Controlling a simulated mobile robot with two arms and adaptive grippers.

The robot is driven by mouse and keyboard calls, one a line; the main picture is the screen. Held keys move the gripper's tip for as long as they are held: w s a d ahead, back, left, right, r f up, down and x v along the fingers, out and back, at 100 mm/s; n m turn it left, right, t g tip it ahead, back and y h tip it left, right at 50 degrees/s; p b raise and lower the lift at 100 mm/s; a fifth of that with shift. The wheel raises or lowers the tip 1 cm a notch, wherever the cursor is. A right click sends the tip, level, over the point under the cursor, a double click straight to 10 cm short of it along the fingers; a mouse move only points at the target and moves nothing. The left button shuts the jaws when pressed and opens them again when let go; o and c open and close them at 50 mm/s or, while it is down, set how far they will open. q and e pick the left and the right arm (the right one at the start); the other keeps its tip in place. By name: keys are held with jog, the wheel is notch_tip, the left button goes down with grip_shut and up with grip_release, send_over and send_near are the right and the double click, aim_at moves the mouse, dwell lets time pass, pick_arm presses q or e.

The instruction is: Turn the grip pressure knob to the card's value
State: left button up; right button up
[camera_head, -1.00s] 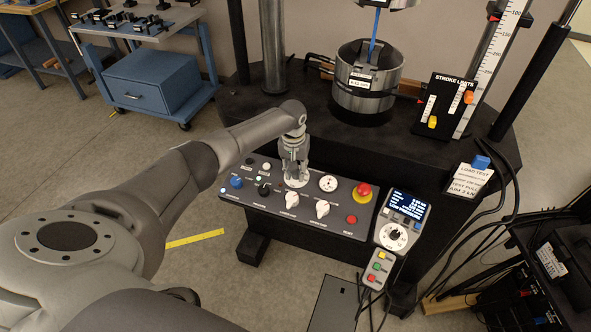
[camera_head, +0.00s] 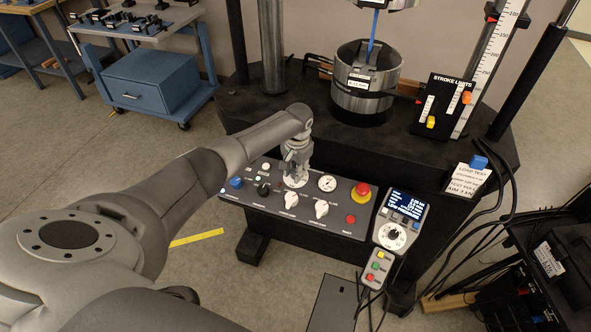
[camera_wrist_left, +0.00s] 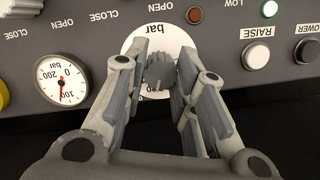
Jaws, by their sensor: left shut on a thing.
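The grip pressure knob (camera_wrist_left: 159,70), small, dark grey and ridged, stands on a white round dial plate (camera_wrist_left: 178,42) marked "bar" in the left wrist view. My left gripper (camera_wrist_left: 159,76) is shut on it, one finger on each side. In the head view my left gripper (camera_head: 296,176) points down at the panel and hides the knob; part of the white plate shows around the fingertips. The card (camera_head: 466,183), white with a blue clip, hangs at the right; "LOAD TEST" is legible, the smaller print is not clear. My right gripper is out of view.
A pressure gauge (camera_wrist_left: 62,83) with a red needle sits beside the knob; other knobs, buttons and a red emergency stop (camera_head: 361,192) crowd the control panel (camera_head: 262,212). A handset with a screen (camera_head: 404,205) stands to the right. A metal cylinder (camera_head: 364,95) stands behind.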

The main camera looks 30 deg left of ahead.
pick_arm(q)
jog(key=o, duration=1)
jog(key=shift+o, duration=0.2)
notch_tip(320, 180, up, 12)
jog(key=shift+s+d, duration=0.35)
jog(key=shift+d, duration=0.1)
